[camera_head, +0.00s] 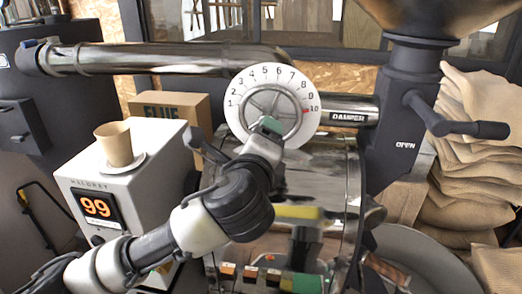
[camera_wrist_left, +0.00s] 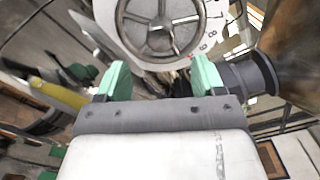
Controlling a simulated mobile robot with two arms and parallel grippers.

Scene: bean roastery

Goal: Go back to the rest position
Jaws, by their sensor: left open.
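My left arm comes in from the left in the head view. Its gripper (camera_head: 268,126) is in front of the lower part of the round white damper dial (camera_head: 301,84), which has black numbers and a grey spoked handwheel. In the left wrist view the two green fingers of my left gripper (camera_wrist_left: 158,80) stand wide apart with nothing between them. The dial (camera_wrist_left: 207,12) and its handwheel (camera_wrist_left: 160,22) are just beyond the fingertips there. Whether a finger touches the dial cannot be told. My right gripper is in neither view.
A white box-shaped device (camera_head: 150,180) with a display reading 99 stands at left, a paper cup (camera_head: 115,144) on top. A dark pipe (camera_head: 150,58) runs behind the dial. A grey handle (camera_head: 455,123) marked OPEN juts out at right. Burlap sacks (camera_head: 460,160) are piled behind it.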

